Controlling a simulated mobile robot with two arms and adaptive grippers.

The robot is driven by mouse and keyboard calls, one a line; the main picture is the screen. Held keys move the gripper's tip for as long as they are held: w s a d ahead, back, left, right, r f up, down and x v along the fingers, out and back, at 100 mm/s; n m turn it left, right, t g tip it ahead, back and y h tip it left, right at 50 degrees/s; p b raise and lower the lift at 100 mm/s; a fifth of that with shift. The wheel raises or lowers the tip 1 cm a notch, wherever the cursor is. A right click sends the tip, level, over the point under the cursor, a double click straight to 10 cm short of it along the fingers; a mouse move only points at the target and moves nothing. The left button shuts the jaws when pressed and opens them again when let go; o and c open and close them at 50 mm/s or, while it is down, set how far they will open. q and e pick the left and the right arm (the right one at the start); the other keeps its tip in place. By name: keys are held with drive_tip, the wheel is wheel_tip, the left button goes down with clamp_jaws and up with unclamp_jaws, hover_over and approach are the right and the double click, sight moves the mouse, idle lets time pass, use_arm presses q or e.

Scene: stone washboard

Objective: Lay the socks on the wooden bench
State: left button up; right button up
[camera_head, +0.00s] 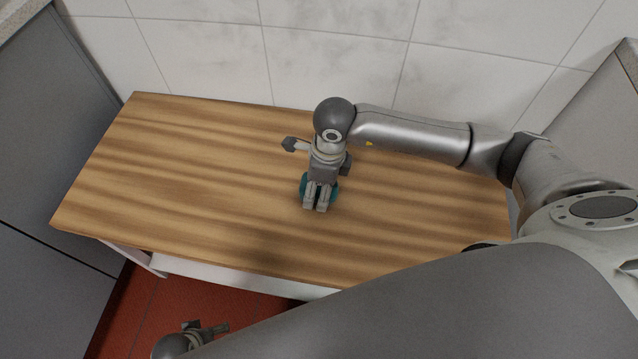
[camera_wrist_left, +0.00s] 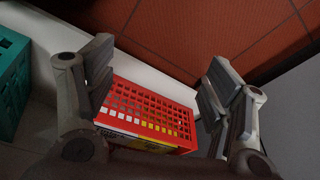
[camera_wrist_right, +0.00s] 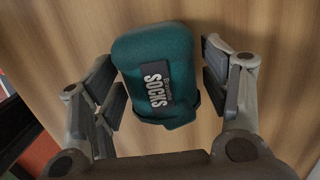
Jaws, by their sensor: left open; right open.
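The wooden bench (camera_head: 200,180) stands against the tiled wall in the head view. The socks (camera_wrist_right: 155,75) are a teal bundle with a dark label reading "SOCKS", resting on the wood in the right wrist view. In the head view only teal edges of the socks (camera_head: 304,186) show behind my right gripper (camera_head: 316,208). The right gripper (camera_wrist_right: 160,88) is open, with a finger on each side of the socks. My left gripper (camera_head: 215,328) is low in front of the bench, over the red floor. In its wrist view the left gripper (camera_wrist_left: 155,85) is open and empty.
A red perforated basket (camera_wrist_left: 150,110) lies beyond the left fingers, and a teal crate (camera_wrist_left: 12,80) stands at the left edge of that view. Grey cabinets (camera_head: 50,140) flank the bench at left. The bench's left half is clear.

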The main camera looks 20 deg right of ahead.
drive_tip(key=shift+r, duration=0.15)
use_arm(q)
drive_tip(key=f, duration=0.1)
drive_tip(key=s+f+p, duration=0.1)
drive_tip(key=f, duration=0.1)
drive_tip(key=s+f, duration=0.1)
drive_tip(key=f, duration=0.1)
drive_tip(key=shift+a, duration=0.2)
use_arm(e)
wheel_tip(320, 180, up, 12)
drive_tip(key=d, duration=0.1)
drive_tip(key=shift+s, duration=0.4)
drive_tip(key=shift+d, duration=0.1)
use_arm(q)
drive_tip(key=shift+s, duration=0.15)
